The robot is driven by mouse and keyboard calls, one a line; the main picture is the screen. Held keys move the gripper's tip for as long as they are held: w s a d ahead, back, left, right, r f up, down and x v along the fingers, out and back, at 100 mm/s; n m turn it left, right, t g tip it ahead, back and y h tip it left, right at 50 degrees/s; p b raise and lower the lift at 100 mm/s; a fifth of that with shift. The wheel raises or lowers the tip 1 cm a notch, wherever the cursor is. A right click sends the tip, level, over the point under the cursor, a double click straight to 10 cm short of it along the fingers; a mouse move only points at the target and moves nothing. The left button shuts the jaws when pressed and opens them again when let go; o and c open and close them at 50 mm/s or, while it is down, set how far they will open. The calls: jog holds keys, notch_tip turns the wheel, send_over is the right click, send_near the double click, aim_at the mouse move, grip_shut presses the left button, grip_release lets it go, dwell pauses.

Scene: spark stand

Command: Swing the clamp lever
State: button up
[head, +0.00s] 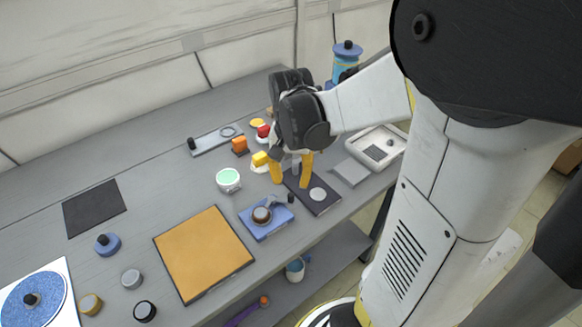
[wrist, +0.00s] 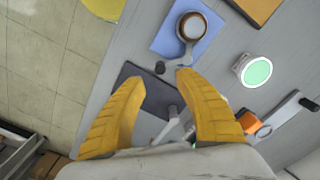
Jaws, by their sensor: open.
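A blue base (head: 262,232) stands near the table's front edge. I cannot tell for sure which is the clamp lever. My gripper (head: 291,182) points down over the dark plate with its yellow fingers apart and nothing held between them.
A green-topped white cup (head: 228,180) stands left of my gripper. Orange (head: 240,144) and yellow (head: 260,158) blocks stand close behind it. A pale tray (head: 362,140) is to the right. An orange panel (head: 203,252) lies at the front, and the table's front edge is close.

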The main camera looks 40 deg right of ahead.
jog(key=shift+r, duration=2.35)
jog(key=s+a+r+n+t, duration=0.2)
jog(key=a+n+t, duration=0.1)
jog(key=a, duration=0.3)
jog(key=s+a+r+n+t, duration=0.3)
jog(key=a+n+t, duration=0.1)
jog(key=a+n, duration=0.2)
